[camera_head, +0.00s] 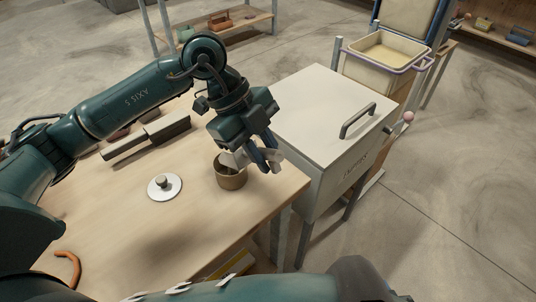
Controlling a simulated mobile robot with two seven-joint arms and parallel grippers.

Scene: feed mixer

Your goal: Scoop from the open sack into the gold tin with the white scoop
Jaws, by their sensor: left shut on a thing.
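The gold tin (232,181) stands open and upright near the right edge of the wooden table. My left gripper (264,158) is directly above and to the right of the tin, shut on the white scoop (236,159). The scoop's pale head is at the tin's mouth, over its rim; whether it touches the tin or carries anything is not clear. The tin's inside is mostly hidden. A cream, open-topped container with a purple rim (383,49) at the upper right may be the open sack; I cannot tell. My right gripper is out of view.
A white lid with a dark knob (164,185) lies left of the tin. A large white lidded box (322,112) with a handle stands beside the table's right edge. A long grey-brown block (146,139) lies at the table's back.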

